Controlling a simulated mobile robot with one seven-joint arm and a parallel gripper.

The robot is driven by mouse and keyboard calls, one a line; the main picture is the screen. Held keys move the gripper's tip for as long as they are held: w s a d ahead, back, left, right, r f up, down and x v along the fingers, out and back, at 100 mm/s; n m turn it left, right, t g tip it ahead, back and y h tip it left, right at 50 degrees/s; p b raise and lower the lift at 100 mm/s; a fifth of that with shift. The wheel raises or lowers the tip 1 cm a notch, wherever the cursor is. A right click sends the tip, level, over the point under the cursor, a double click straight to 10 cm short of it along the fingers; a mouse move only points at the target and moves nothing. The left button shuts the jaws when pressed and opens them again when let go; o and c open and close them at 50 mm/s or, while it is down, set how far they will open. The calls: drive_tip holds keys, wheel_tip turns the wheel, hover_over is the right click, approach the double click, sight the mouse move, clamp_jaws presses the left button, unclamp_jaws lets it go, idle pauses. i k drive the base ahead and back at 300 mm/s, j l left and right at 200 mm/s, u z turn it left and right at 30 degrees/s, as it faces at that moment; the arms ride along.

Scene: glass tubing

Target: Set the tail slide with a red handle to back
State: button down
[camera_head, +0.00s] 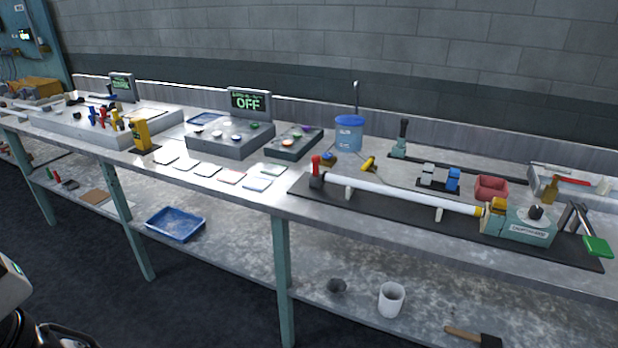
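The tail slide (316,180) is a small dark block with an upright red handle (316,163). It stands at the left end of a long black base (390,208) on the bench. A white glass tube (400,193) runs from it to the right on two pale supports, reaching a yellow and teal headstock unit (519,222). I cannot tell the slide's exact position along its track. My gripper's fingers do not show; only a white and black part of my arm shows at the lower left edge.
The bench (265,200) has a lower shelf with a blue tray (175,224) and white cup (391,299). A control box (230,138) with an OFF display (248,101) stands left. Flat cards lie left of the slide. Dark floor is clear in front.

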sight(317, 180)
drive_tip(key=i+j+z, duration=0.1)
drive_tip(key=i, duration=0.3)
drive_tip(key=i+j+z, duration=0.1)
drive_tip(key=i+j, duration=0.25)
